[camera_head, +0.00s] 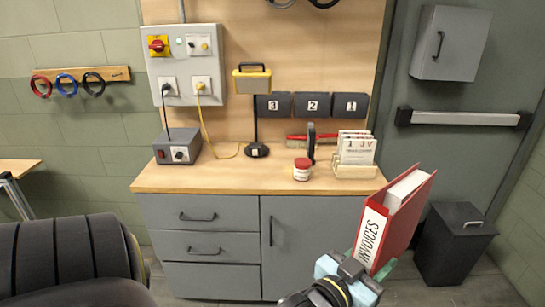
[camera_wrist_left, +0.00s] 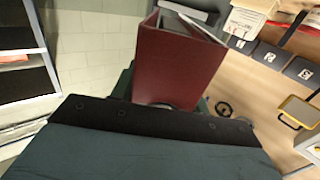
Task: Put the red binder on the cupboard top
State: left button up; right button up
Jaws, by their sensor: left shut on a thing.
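The red binder (camera_head: 405,225), with a white spine label reading INVOICES, is upright and slightly tilted at the right front of the cupboard in the head view. My left gripper (camera_head: 362,270) is shut on its lower part and holds it up. The binder also fills the upper middle of the left wrist view (camera_wrist_left: 178,65); the fingertips are mostly hidden there. The cupboard top (camera_head: 225,178) is light wood over grey drawers and a door. The binder appears in front of its right end, not resting on it. My right gripper is not in view.
On the top stand a grey box (camera_head: 177,147), a lamp (camera_head: 257,150), a red-and-white jar (camera_head: 302,169), a dark upright object (camera_head: 311,143) and a card holder (camera_head: 355,168). The top's front left and middle are clear. A dark bin (camera_head: 455,243) stands right.

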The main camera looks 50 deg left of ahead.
aim_at(270, 171)
jog(key=u, duration=0.45)
jog(key=i, duration=1.65)
jog(key=u, duration=1.25)
jog(key=i, duration=0.45)
jog(key=u, duration=0.15)
